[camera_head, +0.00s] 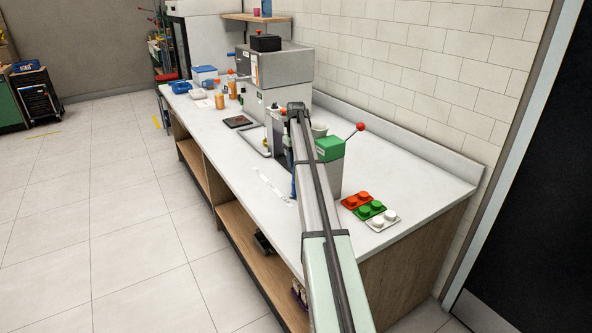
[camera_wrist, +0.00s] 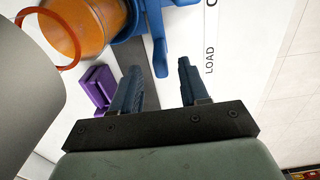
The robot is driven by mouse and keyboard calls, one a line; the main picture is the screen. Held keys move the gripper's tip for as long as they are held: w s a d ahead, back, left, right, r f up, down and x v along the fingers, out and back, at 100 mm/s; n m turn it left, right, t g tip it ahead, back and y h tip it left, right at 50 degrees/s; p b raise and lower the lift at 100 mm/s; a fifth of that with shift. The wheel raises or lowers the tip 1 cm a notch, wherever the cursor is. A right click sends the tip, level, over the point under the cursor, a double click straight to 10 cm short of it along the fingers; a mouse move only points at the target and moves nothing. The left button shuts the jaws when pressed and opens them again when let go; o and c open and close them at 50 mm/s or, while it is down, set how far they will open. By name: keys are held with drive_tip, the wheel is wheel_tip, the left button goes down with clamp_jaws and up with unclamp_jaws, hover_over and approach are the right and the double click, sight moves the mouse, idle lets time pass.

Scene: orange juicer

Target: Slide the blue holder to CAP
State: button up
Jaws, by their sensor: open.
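The blue holder (camera_wrist: 157,42) is at the top of the wrist view, partly cut off by the frame edge. It is beside an orange cup-like container (camera_wrist: 80,30) with a red ring. My gripper (camera_wrist: 158,68) is open, with its two dark fingers pointing toward the holder. Its upright blue part lies just beyond the gap between the fingertips; I cannot tell whether they touch. A white strip (camera_wrist: 211,60) right of the holder reads LOAD, with part of another letter at the top edge. In the head view my arm hides the gripper and most of the holder's area.
A purple block (camera_wrist: 98,88) lies left of the fingers, and a grey rounded body (camera_wrist: 25,90) fills the left edge. In the head view, a green-topped machine (camera_head: 330,150) stands right of my arm. Coloured trays (camera_head: 370,208) lie at the counter's right. The counter front is mostly clear.

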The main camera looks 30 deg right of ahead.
wheel_tip(320, 180, up, 8)
idle(0.4)
drive_tip(key=shift+f, duration=0.15)
